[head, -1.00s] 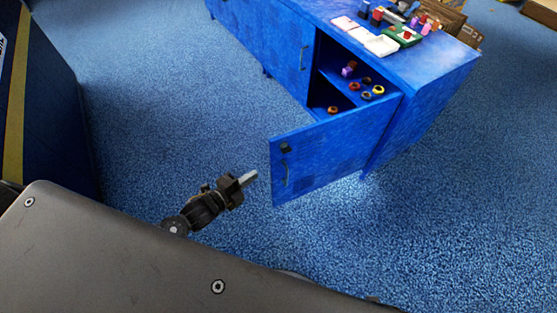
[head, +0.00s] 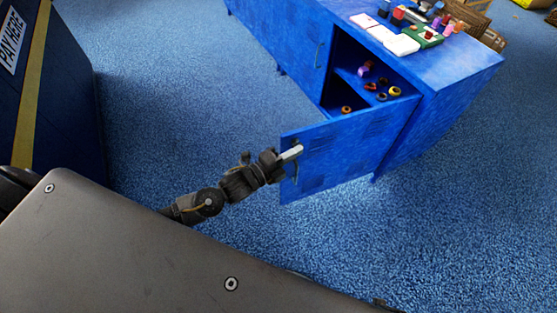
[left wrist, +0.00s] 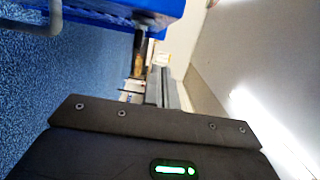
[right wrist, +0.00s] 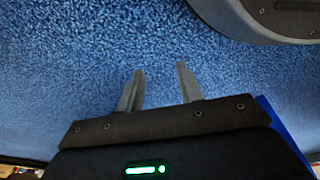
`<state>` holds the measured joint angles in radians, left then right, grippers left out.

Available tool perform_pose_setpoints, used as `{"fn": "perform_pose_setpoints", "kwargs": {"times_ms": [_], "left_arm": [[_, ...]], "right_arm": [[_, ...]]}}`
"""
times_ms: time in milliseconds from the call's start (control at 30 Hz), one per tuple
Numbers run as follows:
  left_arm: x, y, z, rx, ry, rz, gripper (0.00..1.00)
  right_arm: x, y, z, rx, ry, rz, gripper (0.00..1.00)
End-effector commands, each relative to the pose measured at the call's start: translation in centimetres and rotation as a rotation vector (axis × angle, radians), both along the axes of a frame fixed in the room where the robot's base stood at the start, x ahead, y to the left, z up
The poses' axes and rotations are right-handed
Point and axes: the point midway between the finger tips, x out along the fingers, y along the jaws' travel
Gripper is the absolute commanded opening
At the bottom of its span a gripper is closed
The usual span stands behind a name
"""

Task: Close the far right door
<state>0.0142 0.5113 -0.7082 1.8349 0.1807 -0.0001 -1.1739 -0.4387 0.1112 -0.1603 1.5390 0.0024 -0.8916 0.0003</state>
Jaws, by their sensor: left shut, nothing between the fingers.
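The blue far right door (head: 350,150) of the cabinet stands wide open in the head view, swung out toward me. Its handle (head: 295,172) is near its free edge, partly hidden by my gripper. My left gripper (head: 292,153) is shut and empty, its fingertips overlapping the door's outer face near the free edge; I cannot tell whether they touch. In the left wrist view its closed fingers (left wrist: 165,88) point past a blue panel (left wrist: 120,8) at the top left. My right gripper (right wrist: 160,80) is open and empty over blue carpet.
The blue cabinet (head: 450,110) has small coloured items on its top and rings on its inner shelves. A dark counter with a yellow stripe (head: 32,95) stands at the left. Blue carpet (head: 185,90) is clear between counter and cabinet.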

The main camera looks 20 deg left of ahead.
Motion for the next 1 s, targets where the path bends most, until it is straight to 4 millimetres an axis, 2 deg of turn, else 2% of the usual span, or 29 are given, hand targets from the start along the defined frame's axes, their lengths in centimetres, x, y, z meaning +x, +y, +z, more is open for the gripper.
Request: {"fn": "perform_pose_setpoints", "kwargs": {"times_ms": [33, 100, 300, 900, 1000], "left_arm": [[0.8, -0.4, 0.1, 0.000, -0.001, 0.001, 0.00], [1.6, 0.8, 0.0, 0.004, -0.001, 0.001, 0.00], [3.0, 2.1, 0.0, 0.002, 0.000, 0.001, 0.00], [3.5, 2.7, -0.1, 0.000, 0.000, -0.004, 0.00], [3.9, 3.0, -0.2, 0.001, -0.002, -0.012, 0.00]], "right_arm": [[0.0, 0.0, 0.0, 0.000, 0.000, 0.000, 0.36], [0.0, 0.0, 0.0, 0.000, -0.001, 0.000, 0.36], [0.0, 0.0, -0.1, 0.000, -0.002, 0.000, 0.36], [-0.2, -0.1, -0.5, -0.001, 0.007, 0.000, 0.36], [0.5, 0.2, 0.9, 0.002, -0.009, 0.001, 0.36]]}}
